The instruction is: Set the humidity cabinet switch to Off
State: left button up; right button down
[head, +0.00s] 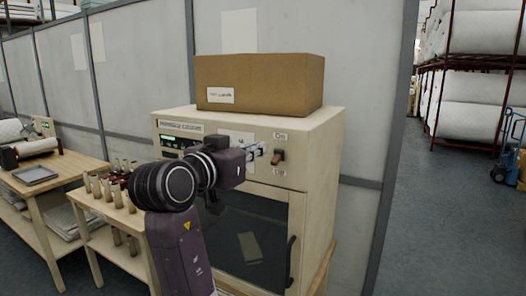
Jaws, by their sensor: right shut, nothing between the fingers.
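The humidity cabinet (325,150) is a cream box with a dark glass door. Its switch (279,157) is a small brown lever at the upper right of the front panel, between an "On" label above and an "Off" label below. I cannot tell which way the lever is set. My right gripper (258,153) is shut and empty, just left of the switch at about its height. A small gap shows between the fingertips and the lever. The arm hides part of the panel and door. My left gripper is not in view.
A cardboard box (260,82) sits on top of the cabinet. The door handle (290,262) is at the door's right edge. A low wooden stand with several bobbins and a table (62,172) with a grey tray are at left. Open floor (440,230) lies right.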

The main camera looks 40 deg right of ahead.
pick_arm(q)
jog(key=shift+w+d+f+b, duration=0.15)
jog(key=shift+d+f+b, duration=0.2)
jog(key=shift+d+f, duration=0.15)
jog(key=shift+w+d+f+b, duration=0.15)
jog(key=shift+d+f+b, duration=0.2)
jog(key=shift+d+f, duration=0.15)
pick_arm(e)
jog(key=v, duration=0.2)
jog(key=f+v, duration=0.1)
jog(key=v, duration=0.1)
jog(key=shift+s+a, duration=0.15)
jog(key=shift+a, duration=0.1)
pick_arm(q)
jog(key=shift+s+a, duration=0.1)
pick_arm(e)
jog(key=shift+a+r, duration=0.1)
